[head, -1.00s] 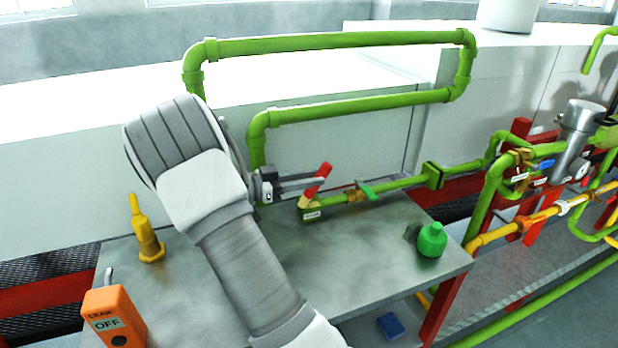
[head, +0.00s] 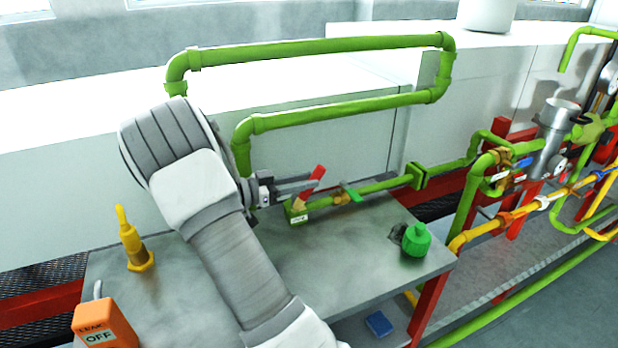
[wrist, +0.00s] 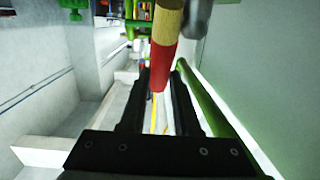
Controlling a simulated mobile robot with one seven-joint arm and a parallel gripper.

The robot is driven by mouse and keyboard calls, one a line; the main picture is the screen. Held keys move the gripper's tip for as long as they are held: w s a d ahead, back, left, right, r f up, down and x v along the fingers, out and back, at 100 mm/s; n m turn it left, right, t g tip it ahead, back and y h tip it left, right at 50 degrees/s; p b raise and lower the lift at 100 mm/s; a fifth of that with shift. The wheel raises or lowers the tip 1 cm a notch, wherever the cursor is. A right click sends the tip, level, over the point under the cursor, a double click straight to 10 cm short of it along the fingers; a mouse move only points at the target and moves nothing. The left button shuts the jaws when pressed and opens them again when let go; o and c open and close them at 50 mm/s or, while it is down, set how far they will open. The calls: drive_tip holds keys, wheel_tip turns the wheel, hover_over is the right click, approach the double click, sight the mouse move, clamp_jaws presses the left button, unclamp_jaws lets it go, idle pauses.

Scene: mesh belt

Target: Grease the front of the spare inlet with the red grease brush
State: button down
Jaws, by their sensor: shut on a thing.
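My gripper (head: 312,183) is shut on the red grease brush (head: 317,173) above the bench. The brush is tilted, with its red handle up and its tan end down. In the wrist view the red part of the brush (wrist: 164,62) stands between the black fingers, with the tan part at the top. A labelled green fitting (head: 298,218) at the left end of the green pipe lies just below the tan end. It may be the spare inlet; its label is too small to read. I cannot tell whether the brush touches it.
A green bottle (head: 415,242) stands on the bench's right side, a yellow bottle (head: 134,247) at left. An orange "OFF" box (head: 104,325) is at front left. A green pipe loop (head: 320,46) rises behind my arm. A blue block (head: 379,324) lies low at front.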

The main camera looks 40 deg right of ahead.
drive_tip(key=shift+v, duration=1.25)
drive_tip(key=shift+f, duration=0.1)
wheel_tip(320, 180, up, 6)
drive_tip(key=p, duration=0.5)
wheel_tip(320, 180, up, 3)
drive_tip(key=p, duration=0.3)
drive_tip(key=shift+f, duration=0.15)
